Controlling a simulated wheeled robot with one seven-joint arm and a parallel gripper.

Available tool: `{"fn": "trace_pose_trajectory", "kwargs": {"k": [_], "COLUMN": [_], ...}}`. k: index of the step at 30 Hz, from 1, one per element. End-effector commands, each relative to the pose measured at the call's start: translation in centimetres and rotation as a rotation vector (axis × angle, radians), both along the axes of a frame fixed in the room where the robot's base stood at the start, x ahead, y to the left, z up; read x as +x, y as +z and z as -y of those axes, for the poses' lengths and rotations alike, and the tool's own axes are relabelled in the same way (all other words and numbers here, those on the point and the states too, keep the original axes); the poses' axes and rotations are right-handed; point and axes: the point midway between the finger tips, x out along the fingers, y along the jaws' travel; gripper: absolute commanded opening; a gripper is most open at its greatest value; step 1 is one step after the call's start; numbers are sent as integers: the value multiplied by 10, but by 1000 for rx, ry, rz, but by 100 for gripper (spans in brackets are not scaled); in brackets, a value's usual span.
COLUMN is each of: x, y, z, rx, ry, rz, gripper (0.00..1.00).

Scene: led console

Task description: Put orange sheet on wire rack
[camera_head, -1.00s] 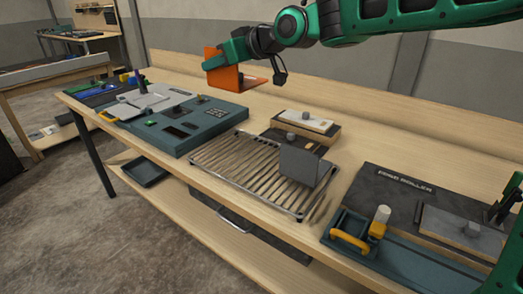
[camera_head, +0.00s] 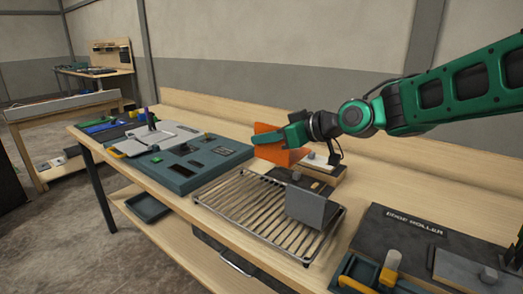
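The orange sheet (camera_head: 266,153) is a bent piece with an upright face and a second flap. My gripper (camera_head: 284,136) is at it, with a green finger across its front, and appears shut on it. The sheet is held above the table behind the wire rack's far edge. The wire rack (camera_head: 232,208) is a metal grid lying flat on the table. A grey bent sheet (camera_head: 306,206) stands on its right part; the rack's left and middle are bare.
A teal console (camera_head: 178,170) with dark panels stands left of the rack. A wooden block with a white plate (camera_head: 318,163) is behind the rack. The edge roller station (camera_head: 400,235) is at the right. Bare table (camera_head: 370,190) lies between them.

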Motion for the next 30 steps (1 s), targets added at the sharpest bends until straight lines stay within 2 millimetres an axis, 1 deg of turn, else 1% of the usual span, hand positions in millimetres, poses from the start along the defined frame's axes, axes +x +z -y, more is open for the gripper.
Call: {"fn": "trace_pose_trajectory", "kwargs": {"k": [1,3,6,14,30], "x": [0,0,0,0,0], "y": [-8,-18,-29,-30,-42], "z": [0,0,0,-1,-2], "rx": [-1,0,0,0,0], "ry": [1,0,0,0,2], "rz": [-4,-4,-3,0,-1], "gripper": [0,0,0,0,0]}}
